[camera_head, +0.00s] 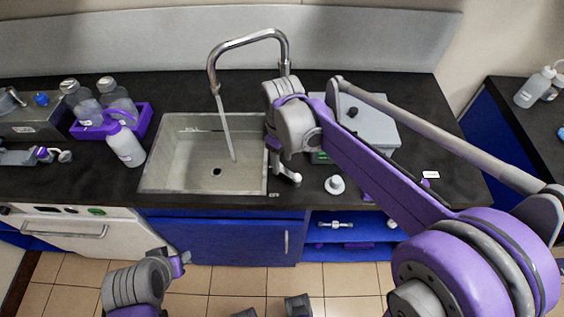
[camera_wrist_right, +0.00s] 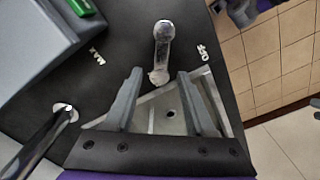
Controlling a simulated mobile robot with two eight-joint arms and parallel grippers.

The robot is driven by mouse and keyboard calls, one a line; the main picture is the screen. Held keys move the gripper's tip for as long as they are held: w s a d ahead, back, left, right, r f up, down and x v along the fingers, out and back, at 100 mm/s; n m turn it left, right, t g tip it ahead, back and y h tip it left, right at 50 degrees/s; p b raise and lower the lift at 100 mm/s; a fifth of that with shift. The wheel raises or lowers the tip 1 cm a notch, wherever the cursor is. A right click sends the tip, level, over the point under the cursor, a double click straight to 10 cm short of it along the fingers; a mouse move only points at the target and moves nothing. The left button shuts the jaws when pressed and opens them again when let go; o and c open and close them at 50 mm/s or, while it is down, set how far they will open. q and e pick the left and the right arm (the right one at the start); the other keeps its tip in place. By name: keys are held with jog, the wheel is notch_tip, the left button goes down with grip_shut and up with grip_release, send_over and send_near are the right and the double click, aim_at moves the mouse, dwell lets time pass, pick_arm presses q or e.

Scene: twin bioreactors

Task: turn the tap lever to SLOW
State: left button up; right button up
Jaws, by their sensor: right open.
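The tap lever (camera_wrist_right: 162,50) is a short grey metal handle on the dark counter, between a MAX label (camera_wrist_right: 97,56) and an OFF label (camera_wrist_right: 203,53); no SLOW label shows. In the head view the lever (camera_head: 287,175) is partly hidden by my right wrist. My right gripper (camera_wrist_right: 160,75) is open, its fingers to either side of the lever's near end in the picture; I cannot tell whether they touch it. The curved tap (camera_head: 248,40) pours a stream of water (camera_head: 226,125) into the sink (camera_head: 185,177). My left gripper (camera_head: 182,262) is low in front of the cabinet, its jaws unclear.
A purple rack (camera_head: 140,122) with bottles and a white bottle (camera_head: 125,146) stand left of the sink. A grey box (camera_head: 370,128) is behind my right arm. A small white object (camera_head: 334,185) stands near the counter's front edge.

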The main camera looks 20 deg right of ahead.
aim_at(282, 169)
notch_tip(282, 169, up, 9)
jog(key=shift+f+p, duration=0.2)
jog(key=shift+p, duration=0.1)
dwell(0.4)
jog(key=s+d+f+m+t+p, duration=0.1)
jog(key=s+f+m, duration=0.3)
jog(key=s, duration=0.4)
jog(key=s+d+f+m+t+p, duration=0.1)
jog(key=s+d+f+m+t, duration=0.2)
jog(key=s, duration=0.5)
jog(key=shift+s+d+f+m+t, duration=0.4)
jog(key=shift+d+f+t, duration=0.2)
jog(key=shift+t, duration=0.1)
